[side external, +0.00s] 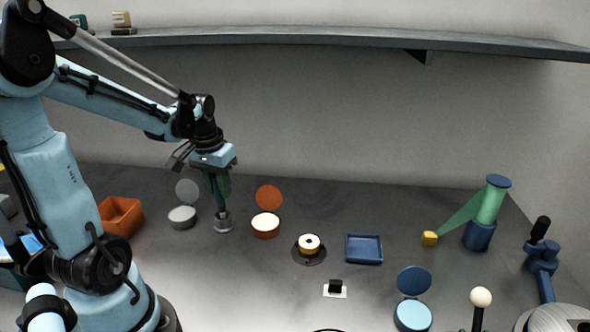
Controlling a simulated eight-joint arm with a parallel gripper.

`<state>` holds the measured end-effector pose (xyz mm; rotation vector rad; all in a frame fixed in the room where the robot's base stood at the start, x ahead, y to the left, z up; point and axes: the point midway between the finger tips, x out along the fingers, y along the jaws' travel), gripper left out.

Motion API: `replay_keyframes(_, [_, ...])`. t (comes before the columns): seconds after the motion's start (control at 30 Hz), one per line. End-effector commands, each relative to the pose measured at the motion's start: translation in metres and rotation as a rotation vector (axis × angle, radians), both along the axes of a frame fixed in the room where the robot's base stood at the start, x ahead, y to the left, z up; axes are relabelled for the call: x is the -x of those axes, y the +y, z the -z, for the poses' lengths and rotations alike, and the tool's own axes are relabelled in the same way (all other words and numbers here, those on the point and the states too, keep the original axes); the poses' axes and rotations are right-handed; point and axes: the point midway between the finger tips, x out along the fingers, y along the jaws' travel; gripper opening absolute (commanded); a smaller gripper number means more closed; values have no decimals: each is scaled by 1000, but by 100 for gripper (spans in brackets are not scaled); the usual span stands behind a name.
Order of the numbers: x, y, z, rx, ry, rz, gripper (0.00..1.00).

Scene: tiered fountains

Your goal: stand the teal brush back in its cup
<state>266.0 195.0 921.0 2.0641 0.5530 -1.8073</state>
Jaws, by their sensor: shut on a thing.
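My gripper (218,181) points down at the left centre of the table and is shut on the teal brush (221,201). The brush is close to upright below the gripper; its upper part is partly hidden by the jaws. Its lower end is at the mouth of a small grey cup (223,225), and looks to be inside it. I cannot tell how deep it sits or whether it touches the bottom. The cup stands upright on the dark table.
Open round cases stand close by: a grey one (182,217) left of the cup and an orange one (265,226) right. An orange bin (121,217), a blue tray (364,249) and a green and blue tool (480,230) are farther off. A shelf (300,35) spans the back wall.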

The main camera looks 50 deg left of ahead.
Motion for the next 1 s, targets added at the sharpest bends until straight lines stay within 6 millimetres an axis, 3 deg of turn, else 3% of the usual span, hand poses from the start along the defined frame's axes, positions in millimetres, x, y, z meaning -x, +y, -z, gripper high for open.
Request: replay_keyframes(1.0, [0, 0, 18, 0, 0, 0, 0])
